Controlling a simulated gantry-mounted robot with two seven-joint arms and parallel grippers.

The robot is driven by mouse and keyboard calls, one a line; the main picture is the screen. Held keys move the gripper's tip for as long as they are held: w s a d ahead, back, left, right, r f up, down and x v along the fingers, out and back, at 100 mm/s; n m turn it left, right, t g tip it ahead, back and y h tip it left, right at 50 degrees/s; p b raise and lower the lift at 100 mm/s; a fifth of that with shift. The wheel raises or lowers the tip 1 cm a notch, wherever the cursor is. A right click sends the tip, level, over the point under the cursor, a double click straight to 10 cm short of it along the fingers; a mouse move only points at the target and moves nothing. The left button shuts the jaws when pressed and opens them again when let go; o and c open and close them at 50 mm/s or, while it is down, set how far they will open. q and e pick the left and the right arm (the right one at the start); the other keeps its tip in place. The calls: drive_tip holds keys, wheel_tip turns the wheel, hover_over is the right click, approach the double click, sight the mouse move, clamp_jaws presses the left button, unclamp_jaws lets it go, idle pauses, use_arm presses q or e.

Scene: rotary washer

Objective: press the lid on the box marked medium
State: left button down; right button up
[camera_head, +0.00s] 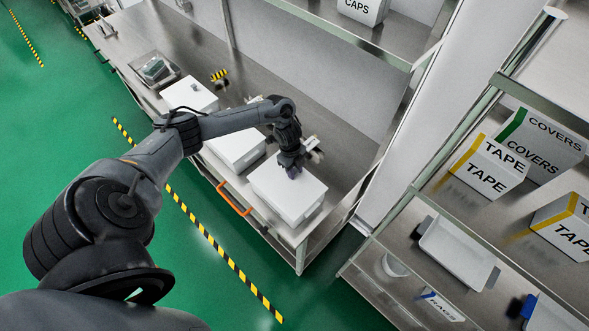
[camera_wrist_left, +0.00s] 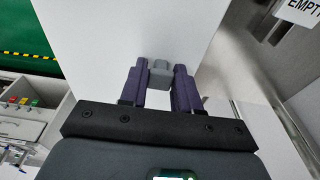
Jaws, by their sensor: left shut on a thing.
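Three white lidded boxes stand in a row on the steel bench: a far box (camera_head: 190,95), a middle box (camera_head: 234,148) and a near box (camera_head: 290,200). I cannot read any size marking on them, so I cannot tell which is the medium one. My left gripper (camera_head: 293,173) points down onto the top of the near box. In the left wrist view its purple fingers (camera_wrist_left: 159,84) are shut on a small grey knob (camera_wrist_left: 159,70) on the white lid (camera_wrist_left: 115,45). Whether the lid is fully seated is unclear. My right gripper is out of view.
A clear-topped tray (camera_head: 154,69) sits at the bench's far end. An orange handle (camera_head: 233,198) sticks out from the front edge. A shelf rack with TAPE boxes (camera_head: 488,167) and a white tray (camera_head: 458,252) stands at right. Bare bench (camera_head: 345,150) lies behind the boxes.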

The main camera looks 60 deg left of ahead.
use_arm(q)
drive_tip(key=c, duration=0.7)
unclamp_jaws()
drive_tip(key=shift+c, duration=0.2)
drive_tip(key=shift+r, duration=0.1)
wheel_tip(320, 180, up, 11)
drive_tip(key=a, duration=0.1)
drive_tip(key=shift+s+a+f, duration=0.2)
drive_tip(key=shift+a, duration=0.1)
drive_tip(key=shift+d, duration=0.1)
